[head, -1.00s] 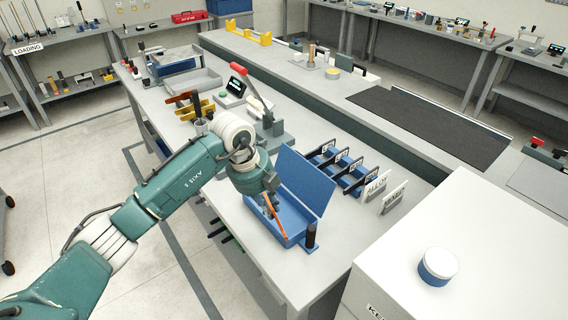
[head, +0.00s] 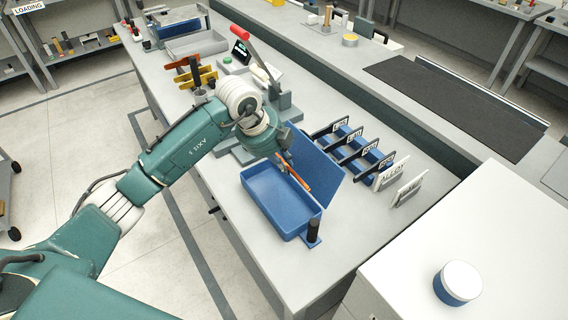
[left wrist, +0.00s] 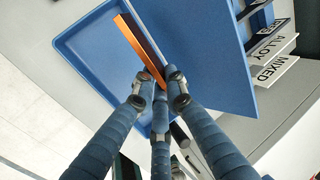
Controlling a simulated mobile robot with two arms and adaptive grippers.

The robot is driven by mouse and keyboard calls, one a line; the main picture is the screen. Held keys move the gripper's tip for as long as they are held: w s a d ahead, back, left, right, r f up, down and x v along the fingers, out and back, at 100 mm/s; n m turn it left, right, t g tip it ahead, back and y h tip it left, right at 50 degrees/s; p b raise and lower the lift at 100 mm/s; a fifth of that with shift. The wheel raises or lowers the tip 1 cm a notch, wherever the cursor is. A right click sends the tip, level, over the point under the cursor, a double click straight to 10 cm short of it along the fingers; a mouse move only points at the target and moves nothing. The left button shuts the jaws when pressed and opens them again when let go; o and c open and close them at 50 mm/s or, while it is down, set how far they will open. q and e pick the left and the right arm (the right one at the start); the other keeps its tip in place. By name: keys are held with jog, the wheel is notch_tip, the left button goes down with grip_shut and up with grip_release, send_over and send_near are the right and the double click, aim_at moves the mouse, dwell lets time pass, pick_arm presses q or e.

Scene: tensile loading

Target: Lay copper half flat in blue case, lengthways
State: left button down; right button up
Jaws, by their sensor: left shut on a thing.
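The blue case (head: 262,187) lies open on the bench, its lid (head: 318,164) tilted up along the far right side. Its tray floor looks empty. My left gripper (head: 281,158) is shut on the copper half (head: 297,178), a thin orange bar, near one end. The bar slants downward, above the case's lid side and in front of the lid. In the left wrist view the copper half (left wrist: 140,48) sticks out from the fingertips (left wrist: 158,82) along the line between the tray (left wrist: 80,45) and the lid (left wrist: 200,50). My right gripper is not in view.
A black post (head: 313,230) stands at the case's near corner. Labelled blue racks (head: 350,145) and the ALLOY sign (head: 391,174) stand behind the lid. A grey machine with a red handle (head: 230,34) is farther back.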

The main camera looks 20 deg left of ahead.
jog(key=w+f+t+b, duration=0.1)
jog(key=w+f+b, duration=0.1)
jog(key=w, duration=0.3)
pick_arm(q)
jog(key=shift+t+h, duration=0.6)
jog(key=shift+t, duration=0.1)
jog(key=f+b, duration=0.3)
jog(key=f, duration=0.1)
jog(key=shift+s+a+f+b, duration=0.1)
jog(key=shift+s+a+b, duration=0.1)
jog(key=shift+b, duration=0.2)
jog(key=shift+f+b, duration=0.4)
jog(key=shift+f, duration=0.05)
jog(key=shift+f+b, duration=0.95)
jog(key=shift+f, duration=0.4)
jog(key=shift+f+b, duration=0.55)
jog(key=shift+f, duration=0.3)
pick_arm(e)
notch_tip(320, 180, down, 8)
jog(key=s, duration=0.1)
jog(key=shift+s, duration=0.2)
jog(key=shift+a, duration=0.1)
pick_arm(q)
jog(key=c, duration=1.7)
grip_release()
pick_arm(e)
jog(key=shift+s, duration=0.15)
